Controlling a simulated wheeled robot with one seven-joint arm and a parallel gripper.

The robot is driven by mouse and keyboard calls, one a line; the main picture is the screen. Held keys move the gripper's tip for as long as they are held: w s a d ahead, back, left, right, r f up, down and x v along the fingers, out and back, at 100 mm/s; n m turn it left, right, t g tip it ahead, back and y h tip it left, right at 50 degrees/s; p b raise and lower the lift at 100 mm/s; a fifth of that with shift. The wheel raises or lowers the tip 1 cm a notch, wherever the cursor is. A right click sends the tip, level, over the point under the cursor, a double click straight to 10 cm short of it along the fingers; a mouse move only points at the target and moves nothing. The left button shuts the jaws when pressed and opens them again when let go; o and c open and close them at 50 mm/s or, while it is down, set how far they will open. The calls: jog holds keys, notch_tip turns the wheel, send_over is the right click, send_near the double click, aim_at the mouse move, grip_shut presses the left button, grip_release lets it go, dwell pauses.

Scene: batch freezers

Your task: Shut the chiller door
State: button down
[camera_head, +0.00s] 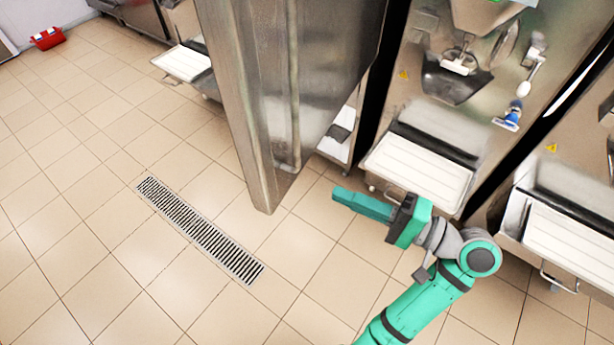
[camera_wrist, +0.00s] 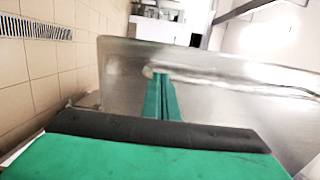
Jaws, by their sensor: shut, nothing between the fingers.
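The chiller door (camera_head: 335,60) is a tall brushed-steel panel standing open, swung out over the tiled floor, with its lower corner near the middle of the head view. In the wrist view the steel panel (camera_wrist: 225,85) fills much of the picture ahead of my fingers. My gripper (camera_head: 336,193) is shut and empty, to the right of the door's lower corner, pointing left. In the wrist view the closed green fingertips (camera_wrist: 160,76) overlap the panel by a rounded ridge. I cannot tell whether they touch it.
A batch freezer with a white tray (camera_head: 420,172) stands right behind my gripper, and another tray (camera_head: 570,235) is farther right. A floor drain grate (camera_head: 200,230) lies left of the door. A red toolbox (camera_head: 47,38) is far left. The left floor is open.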

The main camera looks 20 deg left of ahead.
send_near(273, 167)
jog(key=a, duration=0.5)
jog(key=shift+w, duration=0.3)
jog(key=shift+w+a, duration=0.25)
jog(key=shift+a, duration=0.45)
jog(key=shift+w, duration=0.1)
